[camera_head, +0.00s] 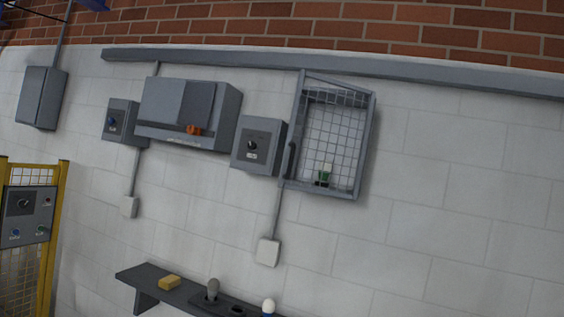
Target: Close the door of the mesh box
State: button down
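The mesh box (357,194) is a grey framed box on the white block wall, right of centre. A wire grid (345,125) shows across its front. A dark upright handle (291,160) is at its left edge. I cannot tell from this angle whether the door stands ajar or lies flush with the frame. My gripper is not in view.
A grey switch box (258,145) with a dark knob is just left of the mesh box. Further left is a larger grey cabinet (222,115) with an orange part. Below is a dark shelf (137,277) holding small objects. The wall to the right is bare.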

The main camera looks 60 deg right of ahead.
aim_at(302, 73)
jog(key=z, duration=0.3)
jog(key=i, duration=1.15)
jog(key=z, duration=1.1)
jog(key=i, duration=0.55)
jog(key=z, duration=0.35)
jog(key=k, duration=0.9)
jog(key=z, duration=0.2)
jog(key=i, duration=0.9)
jog(key=u, duration=0.1)
